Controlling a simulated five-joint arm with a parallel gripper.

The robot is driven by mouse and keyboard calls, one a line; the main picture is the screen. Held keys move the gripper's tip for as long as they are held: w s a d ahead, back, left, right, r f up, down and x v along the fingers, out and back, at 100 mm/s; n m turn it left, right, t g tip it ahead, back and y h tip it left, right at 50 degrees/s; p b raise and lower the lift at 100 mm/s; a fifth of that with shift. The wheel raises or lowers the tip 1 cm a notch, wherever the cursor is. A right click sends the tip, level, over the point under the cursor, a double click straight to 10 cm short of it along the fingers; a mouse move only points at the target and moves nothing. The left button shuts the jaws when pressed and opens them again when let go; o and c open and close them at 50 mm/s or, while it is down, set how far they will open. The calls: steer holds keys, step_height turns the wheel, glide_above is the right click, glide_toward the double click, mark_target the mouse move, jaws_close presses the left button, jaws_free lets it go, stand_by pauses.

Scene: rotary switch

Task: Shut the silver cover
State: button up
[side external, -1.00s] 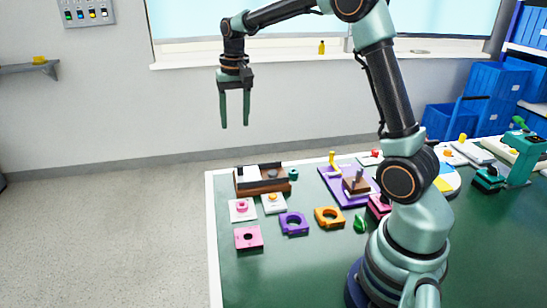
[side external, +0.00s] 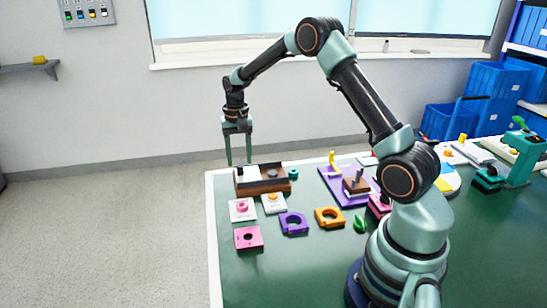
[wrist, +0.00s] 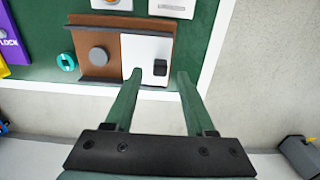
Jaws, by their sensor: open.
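A brown wooden box (side external: 270,188) stands near the table's far left corner and also shows in the wrist view (wrist: 97,82). The silver cover (wrist: 143,50) is a pale flat panel over one end of the box, with a small black handle (wrist: 160,67). Beside it, a round grey knob (wrist: 97,55) lies exposed in the box. In the side view the cover (side external: 246,176) is at the box's left end. My gripper (side external: 239,162) is open and empty, pointing down above that end. In the wrist view its fingertips (wrist: 157,76) appear either side of the handle, apart from it.
A teal ring (side external: 293,174) lies right of the box. White tiles (side external: 242,211), a purple block (side external: 293,223), an orange block (side external: 329,216) and a purple board (side external: 340,196) stand nearby. The table's white edge (wrist: 212,65) is close to the cover end.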

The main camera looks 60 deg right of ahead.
steer(key=shift+f, duration=1.2)
jaws_close()
steer(key=shift+r, duration=0.1)
stand_by(0.5)
